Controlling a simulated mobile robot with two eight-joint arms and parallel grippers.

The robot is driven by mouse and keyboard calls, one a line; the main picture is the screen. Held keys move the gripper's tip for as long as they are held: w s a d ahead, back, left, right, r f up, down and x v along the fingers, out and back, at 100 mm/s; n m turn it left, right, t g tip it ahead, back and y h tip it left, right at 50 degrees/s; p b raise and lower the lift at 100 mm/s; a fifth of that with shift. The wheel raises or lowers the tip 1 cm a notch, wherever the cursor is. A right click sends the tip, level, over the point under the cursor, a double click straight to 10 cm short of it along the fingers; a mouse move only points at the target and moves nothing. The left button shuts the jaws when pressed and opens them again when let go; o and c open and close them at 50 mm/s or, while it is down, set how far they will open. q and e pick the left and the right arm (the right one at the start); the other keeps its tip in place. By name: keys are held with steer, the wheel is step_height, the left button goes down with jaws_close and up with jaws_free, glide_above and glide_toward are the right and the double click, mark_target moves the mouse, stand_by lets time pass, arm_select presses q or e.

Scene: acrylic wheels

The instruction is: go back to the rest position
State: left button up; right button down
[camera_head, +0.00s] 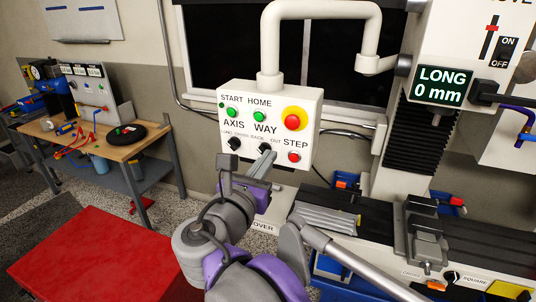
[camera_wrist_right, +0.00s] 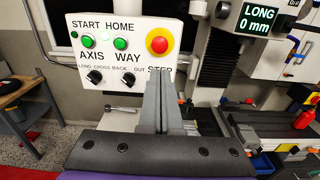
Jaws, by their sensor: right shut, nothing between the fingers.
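My right gripper (camera_head: 266,158) is shut and empty, in front of the lower part of a white control panel (camera_head: 226,97). In the head view its tips overlap the area just below the WAY knob (camera_head: 264,147). In the right wrist view the shut fingers (camera_wrist_right: 162,84) point at the panel, right of that knob (camera_wrist_right: 124,80), and hide the red STEP button. I cannot tell whether the tips touch the panel. My left gripper is not in view.
The panel hangs from a white bent pipe (camera_head: 270,45). A milling machine with a LONG 0 mm display (camera_head: 441,86) stands at right. A wooden workbench (camera_head: 122,151) with tools and a red surface (camera_head: 95,255) are at left. Open floor lies between bench and panel.

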steer(key=s+d+f+m+g, duration=0.4)
steer(key=d+f+m, duration=0.45)
steer(key=f, duration=0.25)
steer(key=s+d+f+m+g, duration=0.45)
steer(key=d+f+m, duration=0.25)
steer(key=d+f, duration=0.35)
steer(key=s+d+f+m+g+y, duration=0.1)
steer(key=s+f+m+g+y, duration=0.2)
steer(key=s+f+m, duration=0.8)
step_height(320, 180, down, 3)
steer(key=m+y, duration=0.2)
steer(key=m, duration=0.3)
steer(key=shift+s+f+m+y, duration=0.15)
steer(key=shift+f+m+y, duration=0.05)
steer(key=shift+m+y, duration=0.15)
steer(key=shift+d, duration=0.1)
